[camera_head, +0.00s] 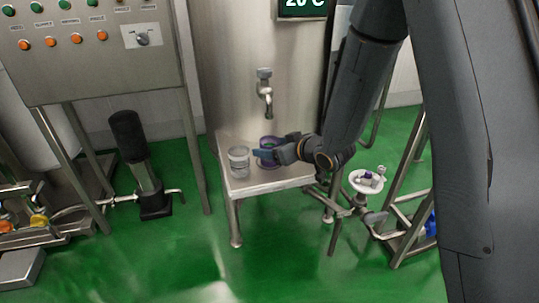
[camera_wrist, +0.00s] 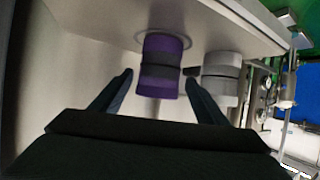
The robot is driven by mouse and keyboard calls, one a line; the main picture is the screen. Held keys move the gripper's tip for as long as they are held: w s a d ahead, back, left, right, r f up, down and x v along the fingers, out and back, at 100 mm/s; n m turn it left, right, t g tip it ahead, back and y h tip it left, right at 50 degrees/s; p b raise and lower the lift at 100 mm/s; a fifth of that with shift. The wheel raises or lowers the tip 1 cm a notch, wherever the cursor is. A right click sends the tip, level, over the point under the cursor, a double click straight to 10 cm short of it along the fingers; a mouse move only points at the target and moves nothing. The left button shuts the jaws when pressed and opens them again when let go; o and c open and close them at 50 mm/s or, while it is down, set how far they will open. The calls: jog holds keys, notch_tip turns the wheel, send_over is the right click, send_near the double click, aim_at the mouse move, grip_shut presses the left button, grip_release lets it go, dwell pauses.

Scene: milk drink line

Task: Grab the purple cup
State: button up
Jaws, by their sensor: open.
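The purple cup (camera_wrist: 160,66) has a dark band around its middle and stands on the small metal table (camera_head: 288,184). In the head view the purple cup (camera_head: 267,146) is partly hidden behind my gripper (camera_head: 262,153). In the wrist view my gripper (camera_wrist: 160,84) is open, with one finger on each side of the cup. A gap shows between each finger and the cup, and I cannot tell how deep the cup sits between them.
A clear cup with a dark band (camera_head: 239,161) stands on the table left of the purple cup; the wrist view shows it (camera_wrist: 221,76) close beside the right finger. A metal tap (camera_head: 265,92) juts from the tank (camera_head: 235,60) above the table.

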jog(key=shift+p+x, duration=0.5)
jog(key=shift+x, duration=2.25)
jog(key=shift+d, duration=0.1)
jog(key=c, duration=1.4)
jog(key=shift+o, duration=0.2)
jog(key=shift+r, duration=0.2)
